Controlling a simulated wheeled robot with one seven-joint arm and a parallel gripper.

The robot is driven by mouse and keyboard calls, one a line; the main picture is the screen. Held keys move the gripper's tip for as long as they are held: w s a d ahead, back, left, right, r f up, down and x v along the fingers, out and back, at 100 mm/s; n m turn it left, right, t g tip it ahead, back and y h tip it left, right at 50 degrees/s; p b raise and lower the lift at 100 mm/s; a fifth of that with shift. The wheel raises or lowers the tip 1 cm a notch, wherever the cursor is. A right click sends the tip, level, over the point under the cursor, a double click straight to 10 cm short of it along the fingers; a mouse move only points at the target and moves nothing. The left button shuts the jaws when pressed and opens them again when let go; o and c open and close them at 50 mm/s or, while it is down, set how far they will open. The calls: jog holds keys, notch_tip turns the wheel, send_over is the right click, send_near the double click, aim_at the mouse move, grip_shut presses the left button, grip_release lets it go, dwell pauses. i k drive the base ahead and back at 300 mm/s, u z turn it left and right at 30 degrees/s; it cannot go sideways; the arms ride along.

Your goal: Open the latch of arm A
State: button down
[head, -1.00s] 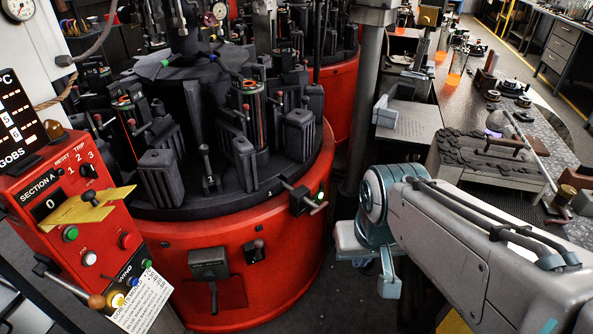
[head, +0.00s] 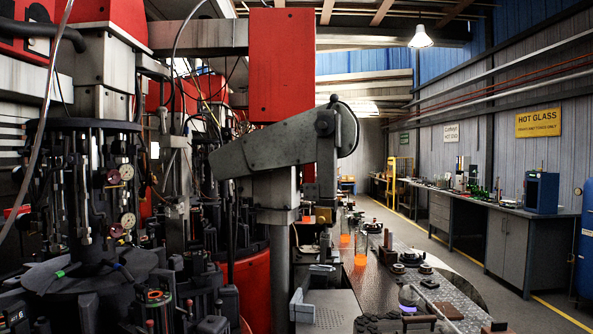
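The rotary mould machine's dark turntable (head: 90,275) is at the lower left, cut off by the frame's bottom edge. Dark mould parts (head: 160,300) crowd its edge. A thick grey overhead arm (head: 270,148) reaches left from a rounded joint at the centre. No lettering for arm A can be read, and I cannot pick out its latch. My gripper is not in view.
A dark bench (head: 385,285) with glowing orange glassware (head: 361,247) runs back at lower centre. A long workbench (head: 530,235) stands along the right wall below a yellow HOT GLASS sign (head: 538,122). The aisle (head: 450,245) between them looks clear.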

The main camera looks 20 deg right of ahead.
aim_at(324, 214)
jog(key=z, duration=0.45)
jog(key=k, duration=0.55)
jog(key=u, duration=0.45)
jog(key=i, duration=1.3)
jog(key=z, duration=0.5)
jog(key=i, duration=0.5)
jog(key=z, duration=0.6)
